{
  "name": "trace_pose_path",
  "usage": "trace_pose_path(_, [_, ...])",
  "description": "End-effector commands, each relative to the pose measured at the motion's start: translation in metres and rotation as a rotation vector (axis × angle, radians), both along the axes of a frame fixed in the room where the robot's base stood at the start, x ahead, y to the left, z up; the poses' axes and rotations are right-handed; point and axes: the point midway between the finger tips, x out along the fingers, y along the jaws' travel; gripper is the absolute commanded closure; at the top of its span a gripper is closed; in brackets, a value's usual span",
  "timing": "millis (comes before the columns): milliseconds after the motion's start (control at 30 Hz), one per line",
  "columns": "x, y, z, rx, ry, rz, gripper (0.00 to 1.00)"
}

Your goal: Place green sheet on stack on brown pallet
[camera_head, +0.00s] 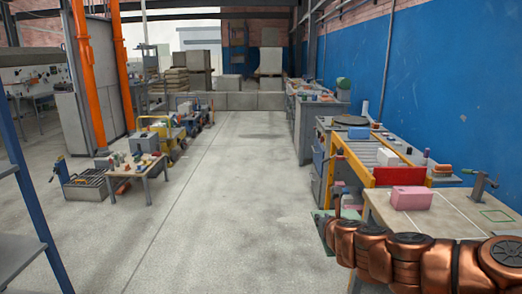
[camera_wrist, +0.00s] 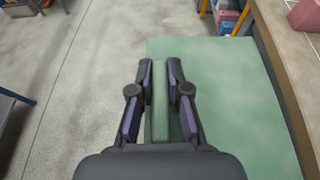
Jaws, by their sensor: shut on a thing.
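The green sheet (camera_wrist: 232,95) is a broad flat panel below my gripper in the wrist view. A narrow raised green strip (camera_wrist: 160,115) on it stands between my fingers. My gripper (camera_wrist: 160,72) is shut on this strip. In the head view only a small green edge of the sheet (camera_head: 322,226) shows, beside my copper-coloured arm at the lower right. The gripper itself is hidden there. I cannot make out the brown pallet or its stack for certain in either view.
A workbench (camera_head: 455,218) with a pink box (camera_head: 410,198) stands close on the right, along the blue wall. A small table (camera_head: 133,166) and yellow carts stand left. A blue-legged shelf (camera_head: 28,200) is near left. The concrete aisle (camera_head: 225,190) between is clear.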

Motion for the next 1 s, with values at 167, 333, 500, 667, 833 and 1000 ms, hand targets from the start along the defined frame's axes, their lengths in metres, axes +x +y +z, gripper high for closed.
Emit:
trace_pose_path(167, [-0.001,0.002,0.045,-0.004,-0.002,-0.112,1.0])
trace_pose_path(333, [-0.003,0.0,0.078,-0.003,-0.002,-0.216,1.0])
trace_pose_path(500, [-0.007,-0.001,0.102,-0.001,-0.003,-0.295,1.0])
trace_pose_path(667, [-0.009,-0.003,0.111,0.0,-0.002,-0.334,1.0])
trace_pose_path(833, [-0.01,-0.004,0.112,-0.001,0.0,-0.345,1.0])
trace_pose_path(1000, [-0.01,-0.003,0.111,-0.001,0.001,-0.343,1.0])
